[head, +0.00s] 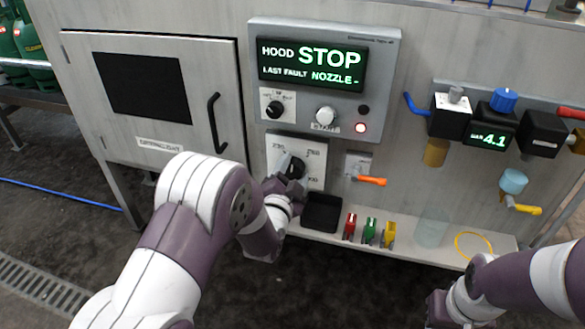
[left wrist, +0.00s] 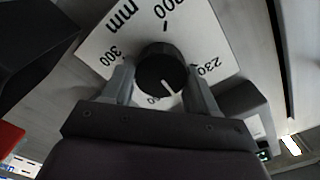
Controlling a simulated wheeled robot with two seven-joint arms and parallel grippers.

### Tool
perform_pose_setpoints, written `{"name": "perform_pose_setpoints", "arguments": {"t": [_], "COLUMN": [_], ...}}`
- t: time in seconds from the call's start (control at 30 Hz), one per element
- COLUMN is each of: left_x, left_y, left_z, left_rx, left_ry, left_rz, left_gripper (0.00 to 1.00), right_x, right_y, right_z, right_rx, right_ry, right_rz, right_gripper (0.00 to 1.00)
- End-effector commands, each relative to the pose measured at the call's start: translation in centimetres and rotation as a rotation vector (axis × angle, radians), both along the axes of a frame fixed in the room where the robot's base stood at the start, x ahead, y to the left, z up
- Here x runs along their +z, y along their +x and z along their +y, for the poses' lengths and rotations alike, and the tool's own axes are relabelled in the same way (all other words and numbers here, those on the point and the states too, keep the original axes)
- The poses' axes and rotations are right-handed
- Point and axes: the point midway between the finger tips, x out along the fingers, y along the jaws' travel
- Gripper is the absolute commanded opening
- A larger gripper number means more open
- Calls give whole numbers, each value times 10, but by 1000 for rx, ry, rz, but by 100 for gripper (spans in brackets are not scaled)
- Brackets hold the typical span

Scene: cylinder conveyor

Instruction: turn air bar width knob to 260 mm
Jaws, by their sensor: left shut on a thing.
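The air bar width knob (head: 296,168) is black and round, on a white dial plate (head: 316,155) at the centre of the panel. In the left wrist view the knob (left wrist: 161,68) has a white pointer line aimed down and slightly right. The label 300 is on its left and 230 on its right; a label below is mostly hidden by my gripper. My left gripper (head: 287,178) is shut on the knob, one finger on each side. My right gripper (head: 438,312) is at the lower right, away from the panel; its jaws are unclear.
A display box (head: 325,75) reads HOOD STOP above the dial. A black tray (head: 322,212) and red, green and yellow clips (head: 370,231) sit on the ledge below. An orange-handled valve (head: 370,181) is right of the dial. A cabinet door (head: 160,95) stands left.

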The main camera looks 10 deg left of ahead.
Motion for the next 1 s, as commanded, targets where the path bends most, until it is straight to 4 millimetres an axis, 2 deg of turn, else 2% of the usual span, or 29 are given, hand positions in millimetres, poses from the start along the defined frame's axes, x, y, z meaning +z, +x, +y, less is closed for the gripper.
{"name": "perform_pose_setpoints", "arguments": {"t": [0.5, 1.0], "left_x": [-2, -5], "left_y": [-1, -1], "left_z": [-1, -1], "left_rx": [-1, -1], "left_ry": [461, 692], "left_rz": [-11, -18], "left_gripper": [28, 28], "right_x": [18, 26], "right_y": [0, 0], "right_z": [0, 0], "right_rx": [0, 0], "right_ry": [0, 0], "right_rz": [0, 0], "right_gripper": [26, 26]}}
